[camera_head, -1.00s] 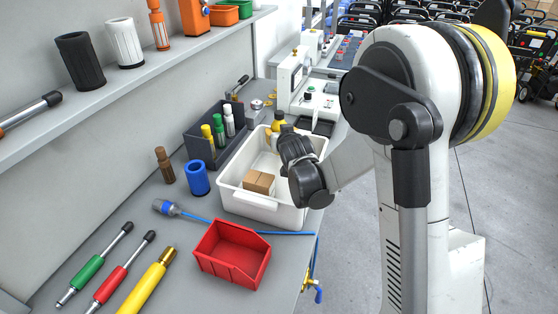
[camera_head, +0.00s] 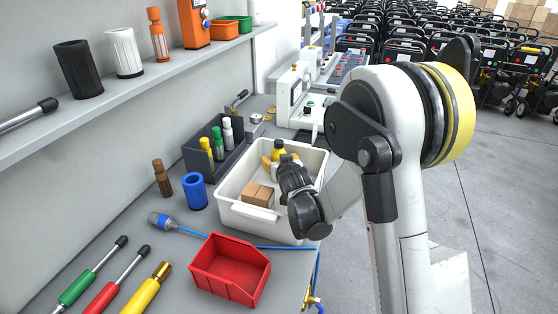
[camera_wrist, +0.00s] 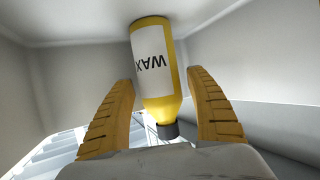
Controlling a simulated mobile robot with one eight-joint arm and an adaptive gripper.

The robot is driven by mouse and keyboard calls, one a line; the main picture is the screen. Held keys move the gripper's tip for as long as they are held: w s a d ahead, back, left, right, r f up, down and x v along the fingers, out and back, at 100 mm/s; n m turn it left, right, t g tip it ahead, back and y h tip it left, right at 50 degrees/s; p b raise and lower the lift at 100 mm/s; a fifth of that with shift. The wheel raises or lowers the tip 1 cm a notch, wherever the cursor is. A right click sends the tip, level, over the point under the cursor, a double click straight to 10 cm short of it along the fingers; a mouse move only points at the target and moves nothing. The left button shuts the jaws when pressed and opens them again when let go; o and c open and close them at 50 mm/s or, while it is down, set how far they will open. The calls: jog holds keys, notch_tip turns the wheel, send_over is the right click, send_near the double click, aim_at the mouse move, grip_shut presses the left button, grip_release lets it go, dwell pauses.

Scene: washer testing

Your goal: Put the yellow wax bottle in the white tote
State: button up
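The yellow wax bottle (camera_head: 278,153), with a dark cap, is inside the white tote (camera_head: 262,222), near its far wall. In the wrist view the bottle (camera_wrist: 158,75) lies between my two yellow fingers, its base toward the white tote surface and its WAX label facing the camera. My gripper (camera_wrist: 161,84) is open, with a gap visible on each side of the bottle. In the head view my wrist reaches into the tote from the right and partly hides the bottle and fingers.
A cardboard box (camera_head: 258,195) sits in the tote's near left part. A dark bin (camera_head: 205,168) with several small bottles, a blue cylinder (camera_head: 194,192) and a red bin (camera_head: 230,270) stand close around the tote. A shelf (camera_head: 110,100) overhangs the bench's left side.

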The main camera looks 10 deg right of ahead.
jog(key=shift+r, duration=0.15)
jog(key=p+v, duration=0.2)
jog(key=v, duration=0.5)
jog(key=shift+s+p, duration=0.2)
jog(key=shift+p, duration=0.2)
jog(key=shift+r, duration=0.1)
dwell(1.1)
